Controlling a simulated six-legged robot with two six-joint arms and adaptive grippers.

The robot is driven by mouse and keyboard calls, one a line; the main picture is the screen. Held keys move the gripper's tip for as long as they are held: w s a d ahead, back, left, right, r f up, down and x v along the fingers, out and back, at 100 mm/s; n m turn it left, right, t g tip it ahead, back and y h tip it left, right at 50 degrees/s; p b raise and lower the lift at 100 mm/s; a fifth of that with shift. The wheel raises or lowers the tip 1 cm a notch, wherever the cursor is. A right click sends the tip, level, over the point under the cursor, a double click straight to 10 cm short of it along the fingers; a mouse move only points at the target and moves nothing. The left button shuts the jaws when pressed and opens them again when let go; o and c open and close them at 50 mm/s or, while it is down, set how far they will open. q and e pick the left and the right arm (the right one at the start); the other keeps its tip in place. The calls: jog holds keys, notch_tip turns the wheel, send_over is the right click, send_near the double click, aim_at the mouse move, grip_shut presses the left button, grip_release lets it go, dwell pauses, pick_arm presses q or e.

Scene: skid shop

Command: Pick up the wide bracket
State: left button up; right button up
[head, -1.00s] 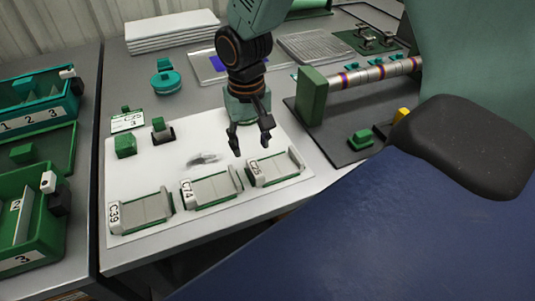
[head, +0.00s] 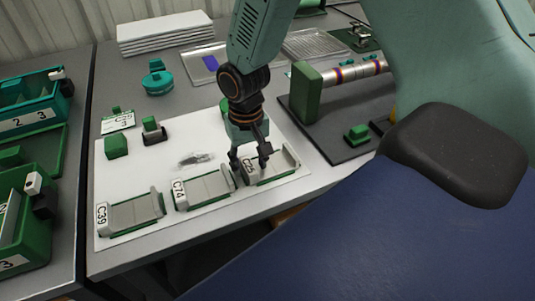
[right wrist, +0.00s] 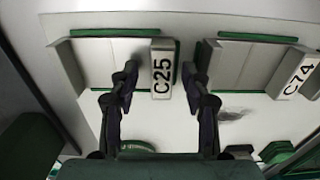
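Three grey brackets in green-edged holders stand in a row on a white mat (head: 230,210). Their labels read C39 (head: 135,212), C74 (head: 203,188) and C25 (head: 284,163). Which one is called wide I cannot tell. My right gripper (head: 250,172) is low over the labelled end of C25 and partly hides its label. In the right wrist view, its two dark fingers (right wrist: 160,78) are apart, one on each side of the C25 label block (right wrist: 163,70). Contact is not clear. C74 (right wrist: 255,65) lies to the right there. My left gripper is not in view.
A grey smudge-like patch (head: 195,159), a green block (head: 116,147), a small block on a dark base (head: 154,130) and a printed card (head: 118,122) are behind the brackets. Green bins (head: 20,225) stand left. A roller fixture (head: 307,92) stands right.

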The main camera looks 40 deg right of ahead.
jog(key=shift+w+a, duration=0.1)
jog(key=shift+a, duration=0.15)
jog(key=shift+c, duration=1.4)
jog(key=shift+d, duration=0.3)
jog(key=c, duration=0.5)
jog(key=shift+c, duration=0.6)
jog(key=shift+a, duration=0.2)
grip_shut()
jog(key=shift+d, duration=0.15)
